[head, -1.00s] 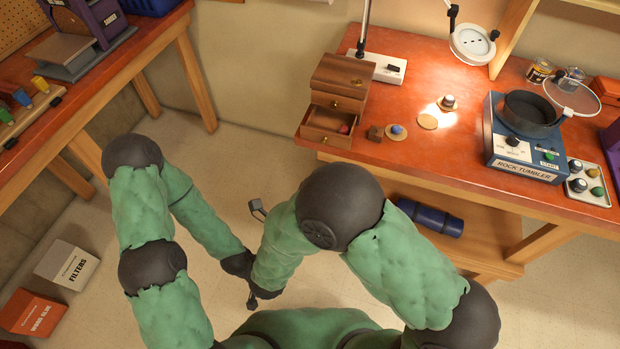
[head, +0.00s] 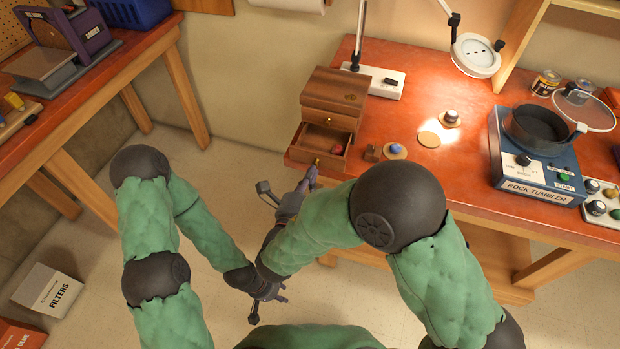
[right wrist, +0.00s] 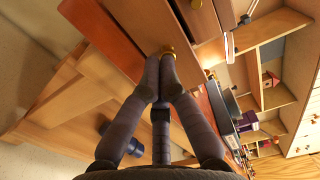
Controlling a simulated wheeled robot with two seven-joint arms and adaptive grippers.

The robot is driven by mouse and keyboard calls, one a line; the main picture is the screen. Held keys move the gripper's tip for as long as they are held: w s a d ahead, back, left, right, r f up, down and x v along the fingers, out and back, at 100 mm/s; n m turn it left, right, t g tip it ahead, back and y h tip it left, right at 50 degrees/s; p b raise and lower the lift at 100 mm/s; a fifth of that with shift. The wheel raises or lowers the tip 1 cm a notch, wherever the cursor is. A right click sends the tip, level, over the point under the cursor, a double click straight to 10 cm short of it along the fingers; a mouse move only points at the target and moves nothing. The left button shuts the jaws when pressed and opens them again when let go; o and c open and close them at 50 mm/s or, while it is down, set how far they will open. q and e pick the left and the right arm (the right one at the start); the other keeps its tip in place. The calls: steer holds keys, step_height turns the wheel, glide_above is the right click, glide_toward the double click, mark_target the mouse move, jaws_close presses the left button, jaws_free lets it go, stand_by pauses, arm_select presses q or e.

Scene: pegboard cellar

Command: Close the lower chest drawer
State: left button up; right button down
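The small wooden chest (head: 335,88) stands at the table's left end. Its lower drawer (head: 322,147) is pulled out toward me, with a small red stone (head: 337,150) inside; the upper drawer looks shut. The lower drawer's brass knob (head: 316,161) shows on its front, and also in the right wrist view (right wrist: 167,49). My right gripper (head: 312,177) is at the drawer front, fingertips together just at the knob; whether they touch it I cannot tell. In the right wrist view its fingers (right wrist: 161,66) converge with nothing visible between them. My left gripper (head: 277,293) hangs low over the floor, its fingers unclear.
Beside the drawer on the red tabletop (head: 430,185) lie a small brown block (head: 371,153) and a blue stone on a disc (head: 395,151). The rock tumbler (head: 535,160) stands to the right. A lamp base (head: 385,82) is behind. Floor is free left of the table.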

mark_target(318, 157)
steer(key=p+x, duration=0.3)
steer(key=x, duration=0.3)
steer(key=shift+r, duration=0.1)
steer(key=shift+w+d, duration=0.1)
steer(key=shift+w, duration=0.3)
